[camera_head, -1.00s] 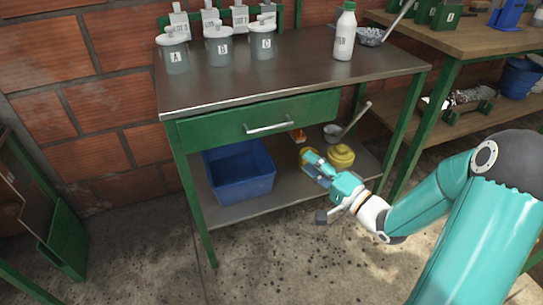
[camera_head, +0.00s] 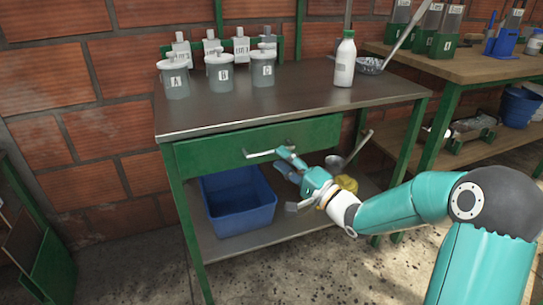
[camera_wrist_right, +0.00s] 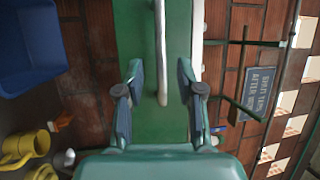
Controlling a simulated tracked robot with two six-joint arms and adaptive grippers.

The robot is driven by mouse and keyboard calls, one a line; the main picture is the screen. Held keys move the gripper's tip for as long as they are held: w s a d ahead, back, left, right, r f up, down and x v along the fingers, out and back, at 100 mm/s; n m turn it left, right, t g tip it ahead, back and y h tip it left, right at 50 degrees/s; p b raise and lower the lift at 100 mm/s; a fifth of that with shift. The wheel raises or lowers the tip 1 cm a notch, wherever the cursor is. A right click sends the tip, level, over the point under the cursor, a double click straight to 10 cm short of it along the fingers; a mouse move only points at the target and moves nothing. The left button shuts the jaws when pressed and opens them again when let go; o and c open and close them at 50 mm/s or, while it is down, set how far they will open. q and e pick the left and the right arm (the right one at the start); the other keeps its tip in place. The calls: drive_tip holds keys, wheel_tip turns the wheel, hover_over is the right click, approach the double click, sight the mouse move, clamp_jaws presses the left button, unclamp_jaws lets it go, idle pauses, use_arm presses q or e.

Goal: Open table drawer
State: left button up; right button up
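The table (camera_head: 300,88) has a dark metal top and a green frame. Its green drawer (camera_head: 215,150) is closed, with its front flush below the top. A silver bar handle (camera_head: 262,154) runs along the drawer front. My right gripper (camera_head: 287,162) is at the handle's right end. In the right wrist view my open right gripper (camera_wrist_right: 160,85) has one finger on each side of the handle's end (camera_wrist_right: 161,55), with gaps between; neither finger clearly touches it. The drawer front (camera_wrist_right: 130,30) lies behind. My left gripper is not in view.
Lettered pots (camera_head: 220,72) and a white bottle (camera_head: 345,62) stand on the tabletop. A second workbench (camera_head: 470,62) is at the right. Floor in front is clear.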

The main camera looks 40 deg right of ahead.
sight(272, 153)
drive_tip(key=shift+x, duration=2.05)
drive_tip(key=shift+c, duration=0.3)
clamp_jaws()
drive_tip(key=shift+a, duration=0.15)
